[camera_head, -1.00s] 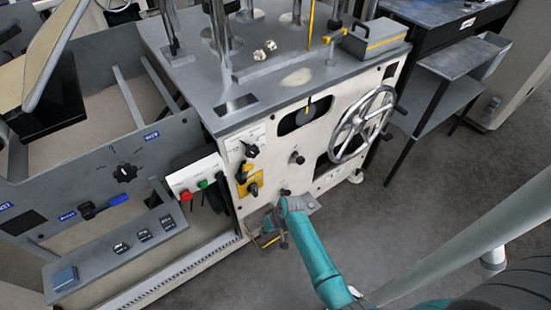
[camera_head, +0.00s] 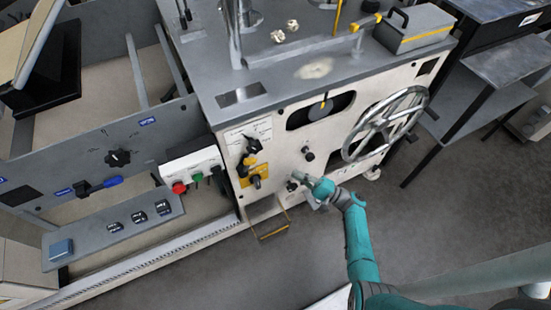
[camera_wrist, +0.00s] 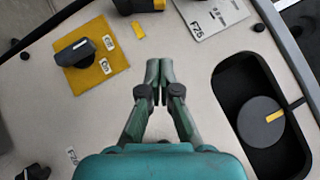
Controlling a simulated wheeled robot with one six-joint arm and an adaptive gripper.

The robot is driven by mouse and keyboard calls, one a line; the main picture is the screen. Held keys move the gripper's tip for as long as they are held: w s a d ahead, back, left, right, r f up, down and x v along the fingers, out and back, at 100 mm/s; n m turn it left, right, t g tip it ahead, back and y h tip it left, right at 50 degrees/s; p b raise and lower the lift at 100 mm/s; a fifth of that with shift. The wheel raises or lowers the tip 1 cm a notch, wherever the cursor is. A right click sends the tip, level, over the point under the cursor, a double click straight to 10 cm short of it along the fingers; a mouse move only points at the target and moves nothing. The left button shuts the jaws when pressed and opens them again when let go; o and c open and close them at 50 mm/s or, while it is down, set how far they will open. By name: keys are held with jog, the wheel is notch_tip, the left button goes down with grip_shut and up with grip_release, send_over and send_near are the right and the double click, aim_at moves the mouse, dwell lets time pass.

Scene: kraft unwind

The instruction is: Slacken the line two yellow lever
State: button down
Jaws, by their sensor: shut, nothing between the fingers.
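On the white front panel of the machine, a yellow plate (camera_head: 262,172) carries a dark knob (camera_head: 255,182). A small yellow lever-like part (camera_head: 245,166) sits just above it; I cannot tell which part is the line two lever. The wrist view shows the yellow plate (camera_wrist: 104,72) with its dark knob (camera_wrist: 76,52) and two small labels, left of my gripper. A black part with a yellow edge (camera_wrist: 138,5) is at the top. My gripper (camera_wrist: 158,64) is shut and empty in front of bare panel. In the head view my gripper (camera_head: 297,177) is right of the plate.
A handwheel (camera_head: 386,124) stands out on the right of the panel. A dark oval opening (camera_wrist: 290,150) lies right of my gripper in the wrist view. Open floor lies in front.

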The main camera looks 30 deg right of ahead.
aim_at(256, 161)
jog(key=s+a+r+x, duration=0.1)
jog(key=s+x, duration=0.1)
jog(key=x, duration=1)
jog(key=shift+w+a+r, duration=0.3)
jog(key=shift+a, duration=0.15)
jog(key=shift+a+r+n+g, duration=0.4)
jog(key=shift+a+r+n, duration=0.2)
jog(key=shift+a+n, duration=0.1)
